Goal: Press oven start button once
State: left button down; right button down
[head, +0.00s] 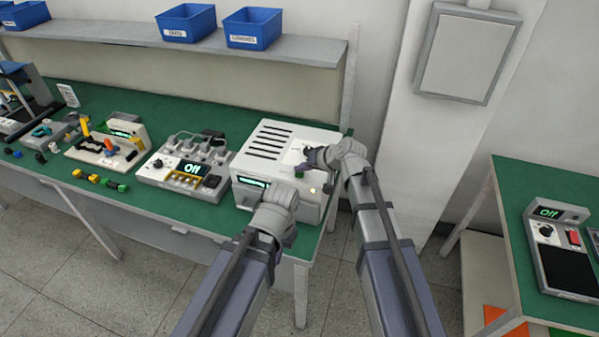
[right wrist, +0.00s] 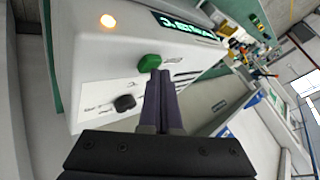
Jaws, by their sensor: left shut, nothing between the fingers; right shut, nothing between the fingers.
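The oven (head: 270,150) is a white box with dark vent slots at the right end of the green bench. In the right wrist view its panel has a green button (right wrist: 150,62), a black knob (right wrist: 124,103), a lit green display (right wrist: 185,25) and a glowing orange lamp (right wrist: 108,21). My right gripper (head: 314,158) is shut and empty at the oven. Its fingertips (right wrist: 160,76) overlap the lower edge of the green button; I cannot tell whether they touch it. My left gripper (head: 272,207) is shut in front of the oven, its fingers mostly hidden by its wrist.
A power unit (head: 185,165) with plugs and an "Off" display stands left of the oven, with a tool fixture (head: 108,145) beyond it. Blue bins (head: 252,28) sit on the shelf above. Another green table (head: 515,200) with a device (head: 560,250) is at right.

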aim_at(302, 175)
jog(key=shift+r+p, duration=0.45)
jog(key=shift+r, duration=0.2)
notch_tip(302, 175, up, 5)
jog(key=p, duration=0.5)
dwell(0.6)
jog(key=s+d+f+n+g+h, duration=0.1)
jog(key=s+f+g+h, duration=0.1)
jog(key=s, duration=0.6)
jog(key=s+d+f+n+g+h+b, duration=0.1)
jog(key=s+d+f+g+h, duration=0.1)
jog(key=s, duration=0.7)
jog(key=s+d+f+n+g+h+b, duration=0.1)
jog(key=s+f+h, duration=0.3)
jog(key=s, duration=0.5)
jog(key=shift+d+f+g, duration=0.4)
jog(key=shift+d+g, duration=0.3)
jog(key=shift+g, duration=0.1)
